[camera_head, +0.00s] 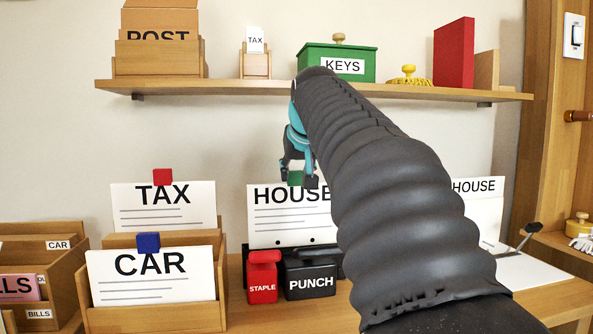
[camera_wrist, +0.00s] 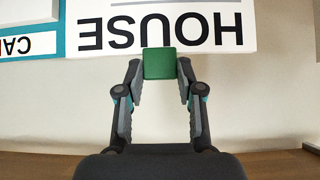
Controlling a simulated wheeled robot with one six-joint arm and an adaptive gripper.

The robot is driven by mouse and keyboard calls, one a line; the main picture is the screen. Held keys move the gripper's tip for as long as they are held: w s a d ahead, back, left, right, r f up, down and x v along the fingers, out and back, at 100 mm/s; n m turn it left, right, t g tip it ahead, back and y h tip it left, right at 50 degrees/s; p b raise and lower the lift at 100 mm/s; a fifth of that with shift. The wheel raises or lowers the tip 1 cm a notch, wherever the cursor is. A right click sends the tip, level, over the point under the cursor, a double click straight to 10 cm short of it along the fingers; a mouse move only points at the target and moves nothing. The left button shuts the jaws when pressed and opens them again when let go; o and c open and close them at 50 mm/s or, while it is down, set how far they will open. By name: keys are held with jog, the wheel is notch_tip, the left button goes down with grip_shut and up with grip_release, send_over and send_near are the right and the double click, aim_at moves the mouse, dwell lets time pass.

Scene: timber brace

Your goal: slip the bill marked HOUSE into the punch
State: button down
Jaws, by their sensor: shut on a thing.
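The bill marked HOUSE (camera_head: 288,215) is a white sheet with a green tab (camera_head: 296,178) on its top edge. My gripper (camera_wrist: 160,75) is shut on that tab, which also shows in the wrist view (camera_wrist: 159,63). In the head view my gripper (camera_head: 298,182) is above the bill, which hangs upright. The black punch (camera_head: 310,280) stands on the bench in front of the bill's lower edge. Two dark dots show near that edge. I cannot tell whether the edge is in the punch's slot. My arm hides the bill's right part.
A red stapler (camera_head: 263,278) stands left of the punch. Bills marked CAR (camera_head: 150,285) and TAX (camera_head: 163,212) stand in a wooden holder (camera_head: 155,318) at left. Another HOUSE sheet (camera_head: 485,210) stands at right. A shelf (camera_head: 230,87) with a green KEYS box (camera_head: 310,66) is above.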

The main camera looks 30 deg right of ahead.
jog(key=shift+f+b, duration=2)
jog(key=shift+f, duration=0.65)
jog(key=shift+c, duration=0.9)
grip_release()
notch_tip(320, 180, up, 8)
jog(key=p, duration=0.8)
send_over(295, 198)
jog(key=s, duration=0.2)
jog(key=shift+w+a, duration=0.15)
jog(key=shift+w, duration=0.1)
